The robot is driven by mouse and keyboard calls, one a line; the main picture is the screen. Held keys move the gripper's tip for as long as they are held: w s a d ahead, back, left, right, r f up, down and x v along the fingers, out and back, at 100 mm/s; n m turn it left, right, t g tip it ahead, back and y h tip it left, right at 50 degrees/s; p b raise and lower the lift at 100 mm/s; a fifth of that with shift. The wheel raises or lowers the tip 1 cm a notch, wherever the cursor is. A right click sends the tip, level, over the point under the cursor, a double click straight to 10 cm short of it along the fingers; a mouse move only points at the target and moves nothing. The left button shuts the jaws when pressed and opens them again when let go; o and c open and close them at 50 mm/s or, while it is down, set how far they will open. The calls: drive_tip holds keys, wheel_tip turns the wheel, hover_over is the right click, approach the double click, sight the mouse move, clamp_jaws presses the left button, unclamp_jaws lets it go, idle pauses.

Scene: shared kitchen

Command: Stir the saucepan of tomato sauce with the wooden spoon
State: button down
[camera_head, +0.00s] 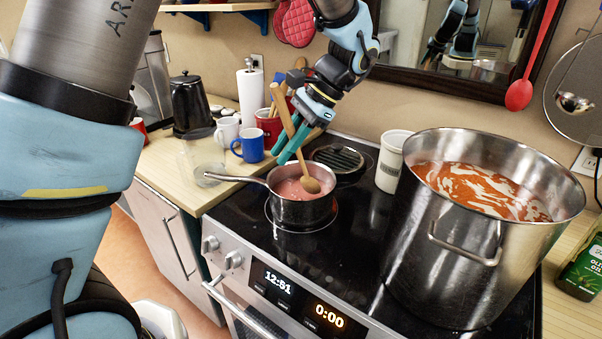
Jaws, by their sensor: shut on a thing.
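The saucepan (301,212) stands on the front left burner of the black stove, its long handle pointing left. Pinkish-red sauce (290,188) shows inside it. My gripper (290,156), with teal fingers, is above the saucepan and shut on the wooden spoon (283,109). The spoon slants down to the right, and its bowl end is over the sauce near the pan's right inner side. I cannot tell how deep the spoon's bowl sits in the sauce.
A large steel pot (447,265) of red liquid fills the stove's right side. A white canister (392,160) stands behind it. An olive oil bottle (583,268) is at far right.

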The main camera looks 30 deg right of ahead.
wheel_tip(320, 180, up, 7)
drive_tip(key=shift+r, duration=0.15)
idle(0.4)
idle(0.4)
